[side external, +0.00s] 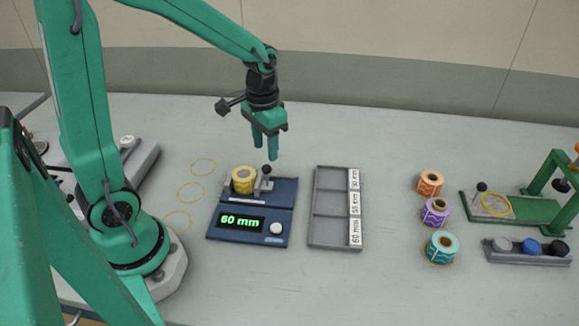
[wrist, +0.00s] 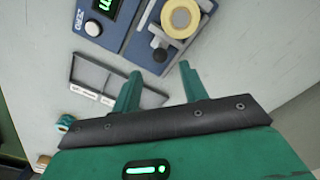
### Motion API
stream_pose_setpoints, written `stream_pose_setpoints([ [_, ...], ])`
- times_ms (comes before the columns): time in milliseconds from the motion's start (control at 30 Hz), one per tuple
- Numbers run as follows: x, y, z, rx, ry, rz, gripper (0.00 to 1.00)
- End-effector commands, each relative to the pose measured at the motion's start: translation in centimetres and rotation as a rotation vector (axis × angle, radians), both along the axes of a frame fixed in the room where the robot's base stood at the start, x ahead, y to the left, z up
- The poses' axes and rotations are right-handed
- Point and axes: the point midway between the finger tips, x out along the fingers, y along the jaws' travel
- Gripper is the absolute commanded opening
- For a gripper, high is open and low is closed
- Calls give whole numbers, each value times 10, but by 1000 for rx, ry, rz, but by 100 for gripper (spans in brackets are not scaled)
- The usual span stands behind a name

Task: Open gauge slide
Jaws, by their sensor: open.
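The blue gauge (side external: 250,212) sits on the table and its green display reads 60 mm. A yellow roll (side external: 243,180) stands on its bed. The grey gauge slide (side external: 264,184) with a black ball knob (side external: 267,170) is close against the roll's right side; I cannot tell whether they touch. My gripper (side external: 265,152) is open and empty, pointing down just above the knob. In the wrist view the knob (wrist: 158,55) lies just beyond the fingertips (wrist: 160,70), outside the gap, with the yellow roll (wrist: 180,18) past it.
A grey three-part tray (side external: 337,243) with size labels lies right of the gauge. Orange, purple and teal rolls (side external: 440,247) stand further right, near a green stand (side external: 540,212) and a rack of round caps (side external: 527,252). Yellow rings (side external: 190,192) mark the table left of the gauge.

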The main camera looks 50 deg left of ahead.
Motion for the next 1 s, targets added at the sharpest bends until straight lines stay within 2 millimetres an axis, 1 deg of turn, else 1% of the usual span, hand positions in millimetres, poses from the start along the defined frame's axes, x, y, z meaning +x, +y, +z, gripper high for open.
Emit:
stream_pose_setpoints([
  [33,-1,0,-7,-1,6,0,43],
  [200,-1,0,-29,0,5,0,43],
  [400,0,0,-47,0,2,0,43],
  [533,0,0,-52,0,2,0,43],
  [833,0,0,-53,0,0,0,43],
  [967,0,0,-53,0,0,0,18],
  [1000,0,0,-53,0,0,0,10],
])
